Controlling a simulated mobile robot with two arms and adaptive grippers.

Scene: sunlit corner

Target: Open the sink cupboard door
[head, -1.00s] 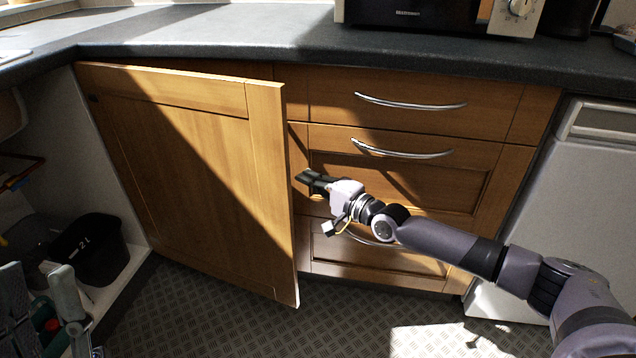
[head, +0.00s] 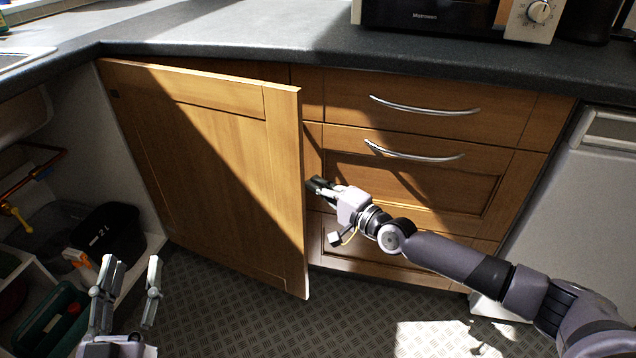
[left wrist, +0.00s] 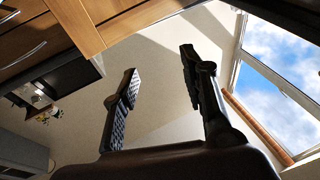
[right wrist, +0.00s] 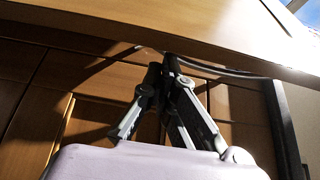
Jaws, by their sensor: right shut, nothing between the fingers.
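The wooden sink cupboard door (head: 215,160) stands swung wide open on its left hinges, its free edge in front of the drawers. The cupboard inside shows at the left. My right gripper (head: 318,184) is shut and empty just right of the door's free edge, in front of the drawers. In the right wrist view the closed fingers (right wrist: 168,62) point up at a wooden edge; I cannot tell whether they touch it. My left gripper (head: 125,280) is open and empty at the lower left, before the cupboard opening. Its spread fingers (left wrist: 158,75) show in the left wrist view.
A black bin (head: 108,235) and a green box (head: 50,320) are in the cupboard, below a copper pipe (head: 35,172). Drawers with metal handles (head: 425,108) stand behind my right arm. A white appliance (head: 570,200) is at the right. The floor (head: 230,310) below is clear.

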